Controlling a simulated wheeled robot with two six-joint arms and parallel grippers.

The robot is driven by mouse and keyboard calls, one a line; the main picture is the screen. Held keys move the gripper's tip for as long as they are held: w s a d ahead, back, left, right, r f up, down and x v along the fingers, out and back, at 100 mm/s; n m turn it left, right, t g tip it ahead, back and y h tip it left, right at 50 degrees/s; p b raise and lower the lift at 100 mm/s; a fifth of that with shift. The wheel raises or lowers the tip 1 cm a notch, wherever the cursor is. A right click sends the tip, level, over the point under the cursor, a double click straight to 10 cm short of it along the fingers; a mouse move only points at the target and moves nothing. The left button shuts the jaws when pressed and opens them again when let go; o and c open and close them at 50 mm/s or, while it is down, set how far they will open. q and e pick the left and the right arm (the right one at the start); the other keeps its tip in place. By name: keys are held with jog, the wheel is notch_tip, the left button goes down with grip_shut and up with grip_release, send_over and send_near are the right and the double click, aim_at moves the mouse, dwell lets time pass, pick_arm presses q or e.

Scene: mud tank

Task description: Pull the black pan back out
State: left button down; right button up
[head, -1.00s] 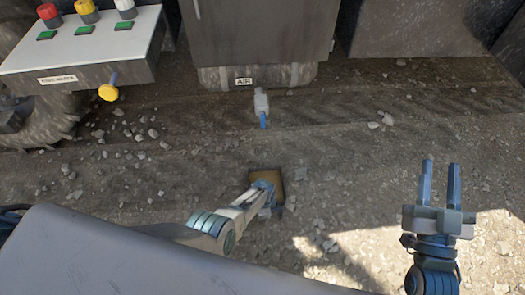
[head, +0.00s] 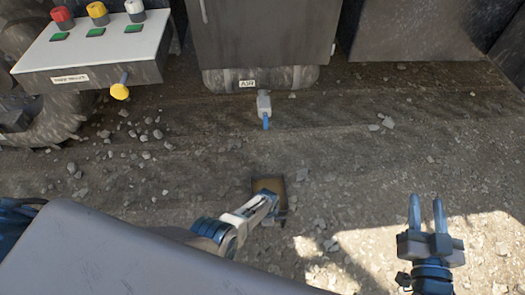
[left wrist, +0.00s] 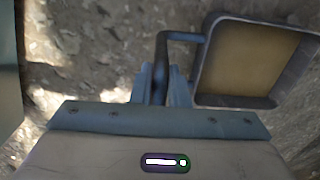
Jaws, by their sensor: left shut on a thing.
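The black pan (head: 285,189) is a small square tray with a dark rim and a brown inside, low in the middle of the head view. It also shows at the upper right of the left wrist view (left wrist: 198,88), with a bent dark handle on its left side. My left gripper (left wrist: 165,82) is shut on that handle. In the head view my left gripper (head: 266,203) partly covers the pan. My right gripper (head: 428,215) is at the right of the head view, its two fingers apart, pointing up the picture, holding nothing.
A dark cabinet (head: 262,35) with an air label stands at the top middle, with a grey and blue valve (head: 265,110) below it. A control box (head: 85,50) with coloured buttons and a yellow knob is at upper left. Stony ground (head: 330,150) lies open between.

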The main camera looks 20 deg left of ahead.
pick_arm(q)
jog(key=c, duration=1)
grip_release()
jog(key=shift+o, duration=0.4)
